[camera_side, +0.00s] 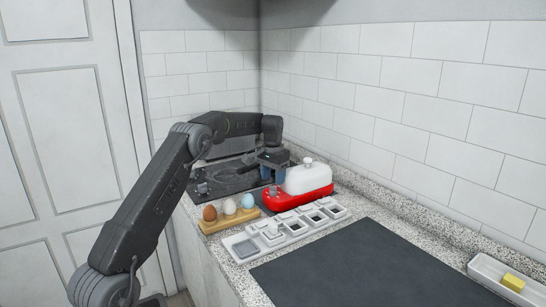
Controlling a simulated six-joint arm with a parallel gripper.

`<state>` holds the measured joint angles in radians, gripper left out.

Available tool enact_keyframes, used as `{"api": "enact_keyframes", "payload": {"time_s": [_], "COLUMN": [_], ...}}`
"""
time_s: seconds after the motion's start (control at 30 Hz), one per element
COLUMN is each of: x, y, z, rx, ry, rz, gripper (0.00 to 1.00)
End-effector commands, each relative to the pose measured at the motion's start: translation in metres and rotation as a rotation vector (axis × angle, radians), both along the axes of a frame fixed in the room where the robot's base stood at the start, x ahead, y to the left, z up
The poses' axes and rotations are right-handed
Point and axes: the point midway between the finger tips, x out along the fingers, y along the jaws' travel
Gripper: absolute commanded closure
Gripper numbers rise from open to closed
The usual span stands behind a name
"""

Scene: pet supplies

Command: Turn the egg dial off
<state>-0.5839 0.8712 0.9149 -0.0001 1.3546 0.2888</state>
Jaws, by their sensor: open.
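A red egg cooker (303,197) with a white domed lid (308,179) stands on the counter near the tiled wall. A small knob (273,190), which looks like its dial, sits at the left end of the red base. Its setting is too small to read. My gripper (272,178) points down just above this end of the cooker, left of the lid. It is open and holds nothing that I can see. I cannot tell whether its fingertips touch the dial.
A wooden holder (216,225) with brown, cream and blue eggs stands in front left. A white tray (290,239) of small compartments lies before the cooker. A dark stovetop (215,183) is behind left. A dark mat (345,268) is bare. A white dish (490,271) holds something yellow at right.

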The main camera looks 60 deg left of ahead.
Motion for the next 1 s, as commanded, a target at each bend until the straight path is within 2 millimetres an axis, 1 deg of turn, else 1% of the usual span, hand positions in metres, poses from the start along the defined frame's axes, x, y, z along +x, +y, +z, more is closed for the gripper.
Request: {"api": "enact_keyframes", "payload": {"time_s": [0.03, 0.2, 0.3, 0.4, 0.6, 0.9, 1.0], "x": [0.000, 0.001, 0.000, 0.001, 0.000, 0.000, 0.000], "y": [0.000, 0.000, 0.000, 0.000, 0.000, 0.000, 0.000], "z": [0.014, 0.053, 0.071, 0.082, 0.093, 0.094, 0.094], "rx": [0.004, 0.002, 0.002, 0.002, 0.000, 0.000, 0.000], "ry": [-0.005, -0.004, -0.004, -0.003, 0.000, 0.000, 0.000], "rz": [0.000, 0.000, 0.000, 0.000, 0.000, 0.000, -0.042], "gripper": [0.47, 0.47, 0.47, 0.47, 0.47, 0.47, 0.47]}}
